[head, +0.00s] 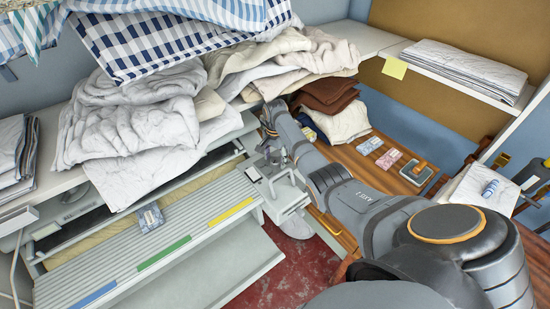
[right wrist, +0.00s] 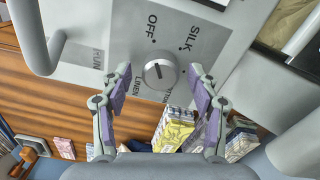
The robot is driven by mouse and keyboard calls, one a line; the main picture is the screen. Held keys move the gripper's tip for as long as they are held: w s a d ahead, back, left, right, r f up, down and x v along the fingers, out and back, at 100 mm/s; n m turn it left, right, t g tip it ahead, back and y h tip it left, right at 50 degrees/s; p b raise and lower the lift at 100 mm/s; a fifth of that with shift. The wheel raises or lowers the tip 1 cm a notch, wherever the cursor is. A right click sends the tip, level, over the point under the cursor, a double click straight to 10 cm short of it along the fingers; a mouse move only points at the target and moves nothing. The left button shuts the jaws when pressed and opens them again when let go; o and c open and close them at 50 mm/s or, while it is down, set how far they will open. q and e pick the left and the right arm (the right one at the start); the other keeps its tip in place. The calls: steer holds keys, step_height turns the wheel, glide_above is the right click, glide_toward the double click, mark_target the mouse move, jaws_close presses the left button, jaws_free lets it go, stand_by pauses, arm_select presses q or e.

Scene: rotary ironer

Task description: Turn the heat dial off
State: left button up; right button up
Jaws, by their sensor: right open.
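The heat dial (right wrist: 160,71) is a round silver knob on the ironer's grey end panel (right wrist: 118,28), in the right wrist view. It carries a short dark mark near its middle; I cannot tell which end is its pointer. OFF is printed up-left of it, SILK up-right, LINEN down-left, and a partly hidden label down-right. My right gripper (right wrist: 160,76) is open, with one finger on each side of the dial and visible gaps to it. In the head view this gripper (head: 272,162) is at the ironer's right end, where the dial is hidden. My left gripper is not in view.
A grey curved bar (right wrist: 36,40) stands left of the dial. The ironer's slatted top (head: 140,250) has coloured strips. Piled white linen (head: 130,120) lies above it. A wooden table (head: 400,178) with small packs and a stamp-like block (head: 417,172) is beyond my right arm.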

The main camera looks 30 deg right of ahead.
steer(key=shift+f, duration=0.15)
steer(key=shift+w, duration=0.1)
steer(key=shift+c, duration=0.9)
steer(key=c, duration=1)
